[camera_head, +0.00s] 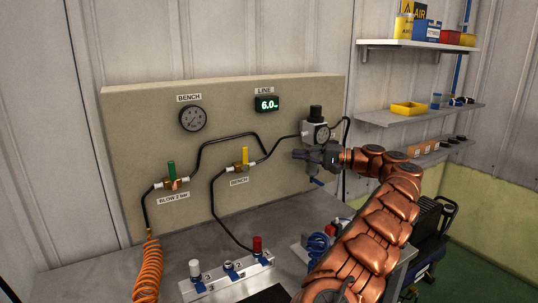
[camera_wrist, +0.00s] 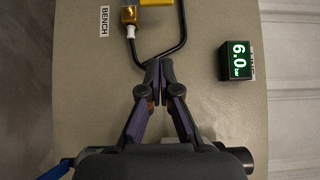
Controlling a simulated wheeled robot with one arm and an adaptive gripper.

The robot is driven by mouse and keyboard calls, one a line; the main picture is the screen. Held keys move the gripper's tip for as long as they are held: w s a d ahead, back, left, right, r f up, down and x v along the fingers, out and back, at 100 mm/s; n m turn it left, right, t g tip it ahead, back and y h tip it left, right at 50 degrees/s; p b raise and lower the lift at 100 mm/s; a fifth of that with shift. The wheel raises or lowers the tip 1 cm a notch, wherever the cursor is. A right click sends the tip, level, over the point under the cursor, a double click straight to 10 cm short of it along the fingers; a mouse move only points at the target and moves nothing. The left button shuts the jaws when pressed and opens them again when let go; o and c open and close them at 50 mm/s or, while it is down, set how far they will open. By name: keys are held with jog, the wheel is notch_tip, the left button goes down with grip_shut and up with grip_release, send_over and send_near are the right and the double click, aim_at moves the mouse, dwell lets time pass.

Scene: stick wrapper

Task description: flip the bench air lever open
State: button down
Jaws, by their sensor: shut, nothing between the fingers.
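The bench air lever (camera_head: 245,155) is a yellow handle standing upright on a brass valve (camera_head: 241,168), across its tubing, above a BENCH label (camera_head: 239,182). In the wrist view, part of the yellow lever (camera_wrist: 156,2) shows at the top edge, beside the brass valve body (camera_wrist: 129,15). My gripper (camera_head: 297,154) is to the right of the lever, in front of the panel and apart from the lever. In the wrist view its fingertips (camera_wrist: 159,67) are together with nothing between them, over black tubing.
The beige panel (camera_head: 130,130) also holds a green blow-off lever (camera_head: 171,168), a round BENCH gauge (camera_head: 193,118), a LINE display (camera_head: 267,103) reading 6.0 and a regulator (camera_head: 316,125) beside my gripper. An orange coiled hose (camera_head: 148,270) hangs at the left. A fitting block (camera_head: 225,276) sits on the bench.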

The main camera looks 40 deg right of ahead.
aim_at(245, 155)
jog(key=s+a+p+x, duration=0.2)
jog(key=p+x, duration=0.1)
jog(key=x, duration=0.9)
jog(key=shift+w+a, duration=0.3)
jog(key=shift+a, duration=0.05)
